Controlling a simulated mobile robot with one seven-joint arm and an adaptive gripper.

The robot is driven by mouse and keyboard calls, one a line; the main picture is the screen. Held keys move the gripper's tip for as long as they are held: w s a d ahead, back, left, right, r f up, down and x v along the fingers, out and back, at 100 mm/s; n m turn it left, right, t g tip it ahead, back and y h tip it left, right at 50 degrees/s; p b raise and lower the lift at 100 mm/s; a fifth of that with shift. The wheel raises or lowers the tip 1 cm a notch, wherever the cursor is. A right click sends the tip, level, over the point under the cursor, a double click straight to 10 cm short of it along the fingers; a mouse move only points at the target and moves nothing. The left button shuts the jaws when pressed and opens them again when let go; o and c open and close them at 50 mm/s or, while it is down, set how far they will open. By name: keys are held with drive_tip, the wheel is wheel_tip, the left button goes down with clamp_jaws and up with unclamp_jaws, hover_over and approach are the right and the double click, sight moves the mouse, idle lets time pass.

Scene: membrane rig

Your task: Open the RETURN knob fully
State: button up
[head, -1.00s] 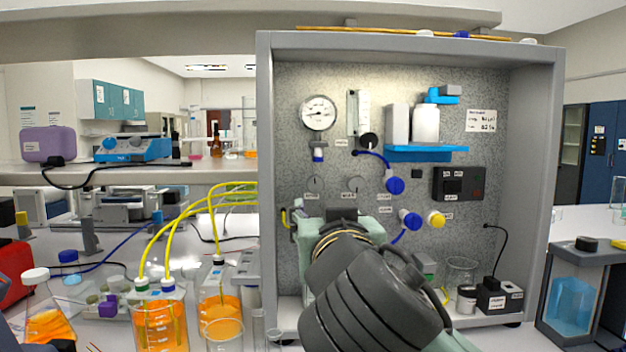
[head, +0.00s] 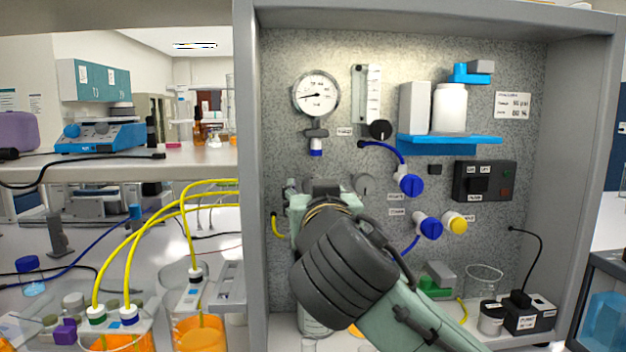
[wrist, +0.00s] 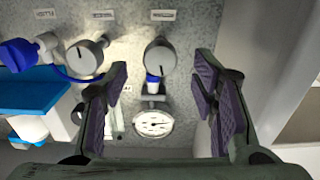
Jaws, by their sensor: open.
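Two round grey knobs are on the speckled panel. In the wrist view, which shows the panel upside down, one knob (wrist: 158,57) lies centred between my fingers and has a dark pointer line. The other knob (wrist: 85,57) is to the left, outside the fingers; it also shows in the head view (head: 365,184). Each has a small label, too small to read surely, so I cannot tell which says RETURN. My gripper (wrist: 162,68) is open and empty, fingers on either side of the centred knob in the picture; contact is not visible. In the head view my arm hides that knob.
A pressure gauge (head: 317,95) with a blue-ended fitting (head: 316,146) is above the knobs. Blue valves (head: 410,184) with a blue hose and a yellow cap (head: 455,223) are to the right. The cabinet's left wall (head: 247,200) is close to my gripper.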

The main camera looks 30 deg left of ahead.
drive_tip(key=p+x, duration=0.1)
drive_tip(key=x, duration=0.4)
drive_tip(key=shift+w+a, duration=0.25)
drive_tip(key=shift+c, duration=0.4)
drive_tip(key=c, duration=1.1)
